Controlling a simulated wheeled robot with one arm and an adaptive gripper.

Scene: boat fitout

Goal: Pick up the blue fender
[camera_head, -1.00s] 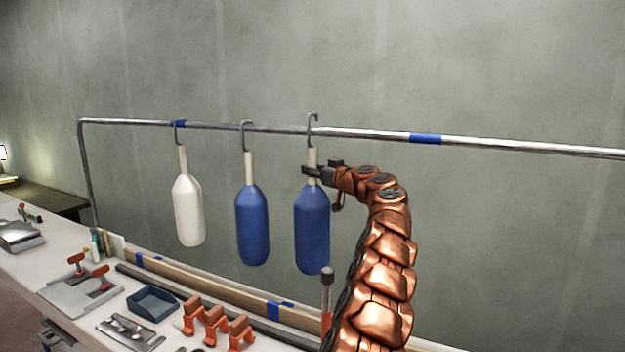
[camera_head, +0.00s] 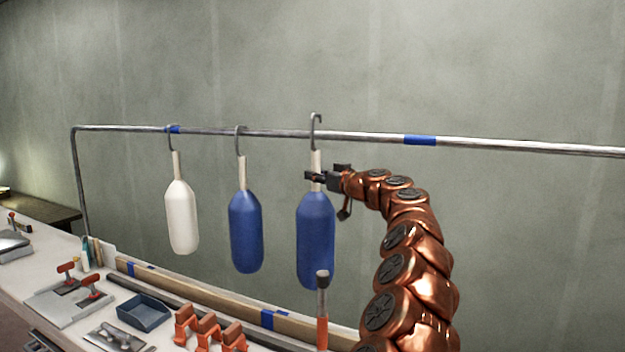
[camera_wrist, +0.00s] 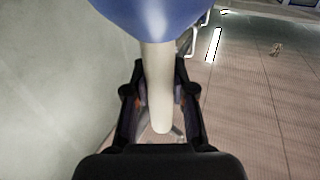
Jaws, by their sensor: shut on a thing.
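The right-hand blue fender (camera_head: 316,240) is upright below a grey hook (camera_head: 316,125) whose top stands clearly above the rail (camera_head: 360,137). Whether the hook still touches the rail I cannot tell. My gripper (camera_head: 317,177) is shut on the fender's pale neck, above its blue body. In the wrist view the pale neck (camera_wrist: 159,85) lies between the two dark fingers, with the blue body (camera_wrist: 160,14) at the top edge. A second blue fender (camera_head: 246,232) hangs from the rail to the left.
A white fender (camera_head: 181,218) hangs farther left. Below stands a bench with a blue tray (camera_head: 144,311), orange clamps (camera_head: 208,330) and a long wooden board (camera_head: 200,290). An orange-handled tool (camera_head: 322,315) stands upright in front of the held fender. The rail's right stretch is empty.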

